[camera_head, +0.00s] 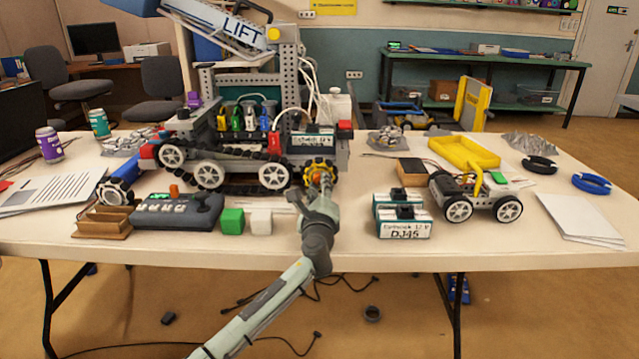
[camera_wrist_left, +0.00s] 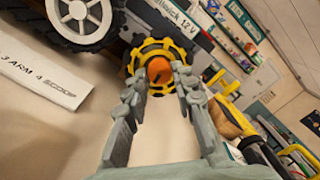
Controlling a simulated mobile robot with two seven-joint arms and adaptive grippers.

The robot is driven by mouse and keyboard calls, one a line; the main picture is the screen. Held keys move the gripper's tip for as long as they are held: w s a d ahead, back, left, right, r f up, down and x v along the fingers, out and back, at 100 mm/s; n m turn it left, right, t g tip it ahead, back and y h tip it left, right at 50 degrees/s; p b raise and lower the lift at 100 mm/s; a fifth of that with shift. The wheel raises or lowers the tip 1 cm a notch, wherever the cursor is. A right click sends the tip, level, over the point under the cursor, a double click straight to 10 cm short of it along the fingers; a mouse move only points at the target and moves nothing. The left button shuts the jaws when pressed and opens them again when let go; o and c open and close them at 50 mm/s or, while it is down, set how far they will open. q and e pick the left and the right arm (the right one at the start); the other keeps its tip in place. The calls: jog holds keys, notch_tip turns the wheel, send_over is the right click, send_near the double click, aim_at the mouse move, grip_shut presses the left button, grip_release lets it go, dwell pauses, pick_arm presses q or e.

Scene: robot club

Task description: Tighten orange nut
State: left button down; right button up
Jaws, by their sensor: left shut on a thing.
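The orange nut (camera_wrist_left: 159,69) sits at the centre of a yellow-and-black wheel (camera_wrist_left: 142,52) on the large robot (camera_head: 235,145). In the head view the wheel (camera_head: 313,166) is at the robot's right front corner, with the nut small and partly hidden by my gripper. My left gripper (camera_head: 325,186) reaches it from the front. In the left wrist view my left gripper (camera_wrist_left: 160,78) has a fingertip on either side of the nut and is shut on it. My right gripper is not in view.
A green cube (camera_head: 232,221) and a white cube (camera_head: 261,221) stand left of my gripper. Battery packs (camera_head: 404,229) and a small wheeled car (camera_head: 474,190) stand to the right. A controller box (camera_head: 178,215) is at the left front. A bare strip of table (camera_head: 290,258) runs along the front edge.

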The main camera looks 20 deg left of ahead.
pick_arm(q)
jog(key=shift+m, duration=1.7)
jog(key=c, duration=1.3)
grip_release()
jog(key=shift+o, duration=0.2)
jog(key=v, duration=1.2)
jog(key=shift+a, duration=0.15)
